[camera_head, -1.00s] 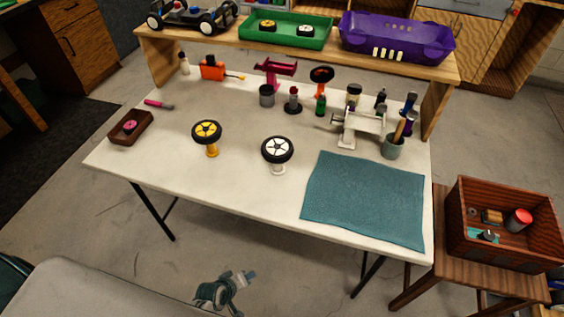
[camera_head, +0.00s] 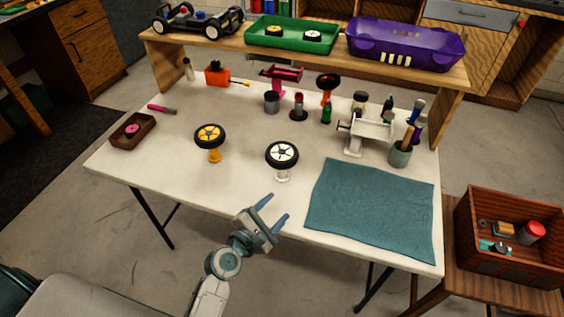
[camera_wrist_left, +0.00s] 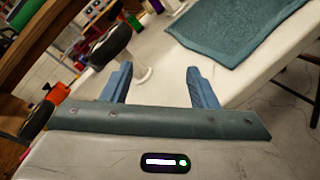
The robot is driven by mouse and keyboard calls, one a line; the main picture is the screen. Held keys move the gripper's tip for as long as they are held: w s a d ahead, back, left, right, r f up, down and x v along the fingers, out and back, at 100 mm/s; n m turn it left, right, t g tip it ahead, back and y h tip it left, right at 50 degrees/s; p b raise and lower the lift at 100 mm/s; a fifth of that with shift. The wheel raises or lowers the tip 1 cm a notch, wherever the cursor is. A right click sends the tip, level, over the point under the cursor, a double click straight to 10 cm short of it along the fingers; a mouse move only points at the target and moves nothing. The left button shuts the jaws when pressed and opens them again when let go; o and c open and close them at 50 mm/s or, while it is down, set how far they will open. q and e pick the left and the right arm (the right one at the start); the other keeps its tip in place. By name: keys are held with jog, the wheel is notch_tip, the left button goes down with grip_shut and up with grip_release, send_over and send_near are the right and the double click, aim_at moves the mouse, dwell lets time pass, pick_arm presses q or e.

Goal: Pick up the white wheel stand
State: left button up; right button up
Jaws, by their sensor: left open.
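The white wheel stand (camera_head: 282,174) stands upright on the table, bearing a black-tired wheel with a white hub (camera_head: 282,154). In the left wrist view the white stand (camera_wrist_left: 139,66) shows beyond the fingers, with its tire (camera_wrist_left: 110,44) at upper left. My left gripper (camera_head: 273,208) is open and empty near the table's front edge, in front of the stand and apart from it. Its two blue fingers (camera_wrist_left: 160,85) also show in the left wrist view. My right gripper is in neither view.
A yellow wheel stand (camera_head: 215,155) with a yellow-hubbed wheel stands left of the white one. A teal mat (camera_head: 370,212) lies to the right. A wooden shelf (camera_head: 300,58) spans the back. The table front between the stands is clear.

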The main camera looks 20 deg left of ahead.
aim_at(282, 165)
pick_arm(q)
jog(key=w+a+n+y, duration=0.1)
jog(key=n, duration=0.2)
jog(key=w+n+t+y, duration=0.1)
jog(key=n, duration=0.3)
jog(key=w+a+n+t+y, duration=0.1)
jog(key=w+n+y, duration=0.1)
jog(key=n, duration=0.2)
jog(key=shift+a+f, duration=0.2)
jog(key=shift+a, duration=0.15)
jog(key=shift+n+y, duration=0.3)
jog(key=w+p, duration=0.1)
jog(key=w, duration=0.4)
jog(key=shift+w, duration=0.3)
jog(key=shift+w+a, duration=0.15)
jog(key=shift+w, duration=2.55)
jog(key=shift+r, duration=0.1)
jog(key=shift+c, duration=0.4)
jog(key=c, duration=1.1)
